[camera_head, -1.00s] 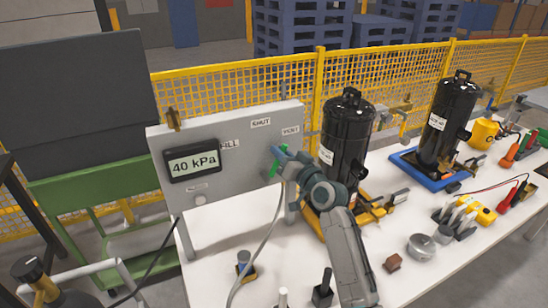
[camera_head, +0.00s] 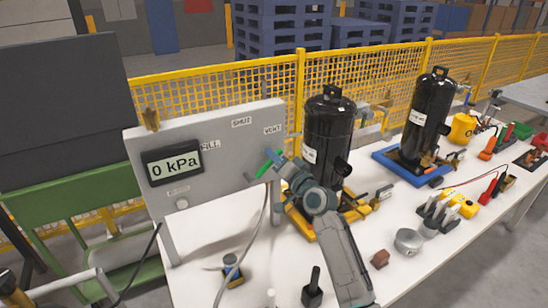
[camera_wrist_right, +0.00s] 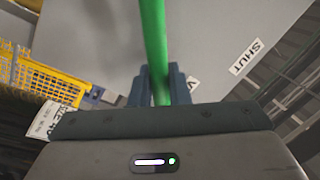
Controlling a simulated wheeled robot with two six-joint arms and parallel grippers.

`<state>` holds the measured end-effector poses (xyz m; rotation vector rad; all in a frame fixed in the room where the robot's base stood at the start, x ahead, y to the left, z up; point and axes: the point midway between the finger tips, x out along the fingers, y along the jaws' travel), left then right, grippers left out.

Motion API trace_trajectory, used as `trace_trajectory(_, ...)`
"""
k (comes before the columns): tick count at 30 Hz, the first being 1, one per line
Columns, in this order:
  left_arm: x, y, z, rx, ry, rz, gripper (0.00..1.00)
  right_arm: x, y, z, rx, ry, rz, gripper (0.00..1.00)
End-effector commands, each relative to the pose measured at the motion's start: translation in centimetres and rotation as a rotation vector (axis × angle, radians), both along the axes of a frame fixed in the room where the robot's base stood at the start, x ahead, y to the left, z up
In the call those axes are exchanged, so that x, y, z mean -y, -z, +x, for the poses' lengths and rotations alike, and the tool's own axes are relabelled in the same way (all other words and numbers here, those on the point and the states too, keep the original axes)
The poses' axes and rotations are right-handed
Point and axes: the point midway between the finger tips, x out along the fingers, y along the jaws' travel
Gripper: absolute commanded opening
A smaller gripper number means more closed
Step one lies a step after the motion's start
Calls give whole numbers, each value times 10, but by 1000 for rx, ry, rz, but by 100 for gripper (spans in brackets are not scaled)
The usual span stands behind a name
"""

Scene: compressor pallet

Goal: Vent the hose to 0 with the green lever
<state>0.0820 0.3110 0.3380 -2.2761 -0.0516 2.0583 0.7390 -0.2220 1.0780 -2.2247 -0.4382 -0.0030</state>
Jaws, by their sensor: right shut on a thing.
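The grey panel (camera_head: 225,180) stands upright on the white table, with FILL, SHUT and VENT labels. Its display (camera_head: 172,164) reads 0 kPa. The green lever (camera_head: 264,169) is at the panel's right side, below the VENT label (camera_head: 272,129), partly hidden by my gripper. My right gripper (camera_head: 277,160) is shut on it; in the right wrist view the lever (camera_wrist_right: 154,35) runs between the blue fingers (camera_wrist_right: 160,86). A grey hose (camera_head: 258,232) hangs below the panel's right side and curves down over the table. My left gripper is not in view.
Two black compressors (camera_head: 329,135) (camera_head: 428,115) stand right of the panel, the nearer one close to my right arm. Small tools, a metal cup (camera_head: 409,241) and a brown block (camera_head: 380,259) lie on the table. A yellow mesh fence (camera_head: 390,80) runs behind.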

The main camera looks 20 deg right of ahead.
Motion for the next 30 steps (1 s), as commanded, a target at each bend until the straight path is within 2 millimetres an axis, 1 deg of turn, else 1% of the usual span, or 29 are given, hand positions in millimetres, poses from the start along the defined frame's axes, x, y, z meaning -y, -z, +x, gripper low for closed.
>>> trace_trajectory(7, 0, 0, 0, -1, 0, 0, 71, 0, 1, 0, -2, 0, -2, 0)
trace_trajectory(8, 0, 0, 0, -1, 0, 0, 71, 0, 1, 0, -2, 0, -2, 22)
trace_trajectory(9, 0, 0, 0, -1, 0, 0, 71, 0, 1, 0, -2, 0, -2, 30)
trace_trajectory(10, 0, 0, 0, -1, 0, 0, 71, 0, 1, 0, -2, 0, -2, 35)
trace_trajectory(18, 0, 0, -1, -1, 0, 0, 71, 0, 1, 0, -1, 0, -1, 36)
trace_trajectory(21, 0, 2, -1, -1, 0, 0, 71, 2, 2, -5, -1, 0, -2, 36)
trace_trajectory(23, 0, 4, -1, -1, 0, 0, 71, 4, 4, -11, 0, 0, -3, 36)
trace_trajectory(25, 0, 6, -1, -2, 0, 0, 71, 8, 7, -23, -1, 1, -5, 36)
trace_trajectory(30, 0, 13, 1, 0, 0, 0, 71, 19, 13, -56, -1, 1, -7, 36)
